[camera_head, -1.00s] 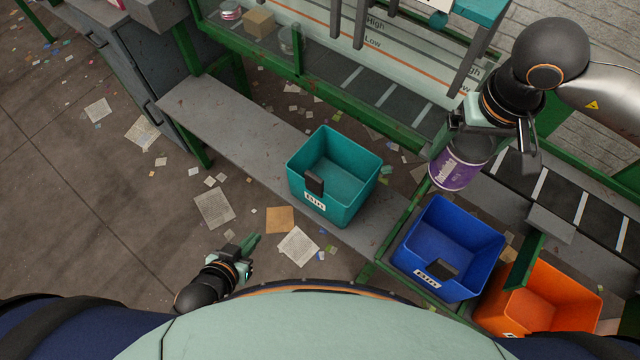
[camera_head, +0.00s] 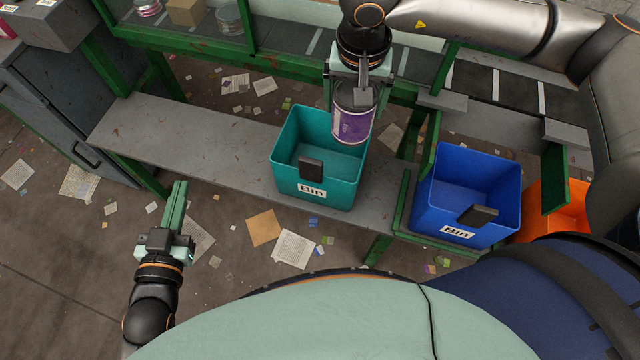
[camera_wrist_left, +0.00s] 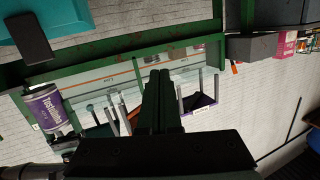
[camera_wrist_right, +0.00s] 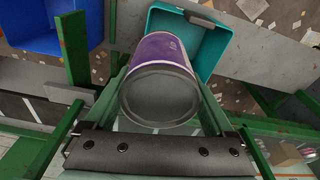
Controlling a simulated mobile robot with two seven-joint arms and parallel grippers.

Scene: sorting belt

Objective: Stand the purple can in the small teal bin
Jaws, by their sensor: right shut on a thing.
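The purple can (camera_head: 352,126) is held upright or nearly so by my right gripper (camera_head: 354,92), which is shut on it. In the head view the can overlaps the back right part of the teal bin's (camera_head: 316,201) rim. The teal bin stands on the grey bench with an open top. In the right wrist view the can's round grey end (camera_wrist_right: 160,97) faces the camera, and the teal bin (camera_wrist_right: 213,62) shows behind it. The can also appears in the left wrist view (camera_wrist_left: 47,108).
A blue bin (camera_head: 436,201) stands right of the teal bin, with an orange bin (camera_head: 562,214) beyond it. The grey bench (camera_head: 190,145) is bare left of the teal bin. Green frame posts and the belt (camera_head: 500,92) lie behind. Papers litter the floor.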

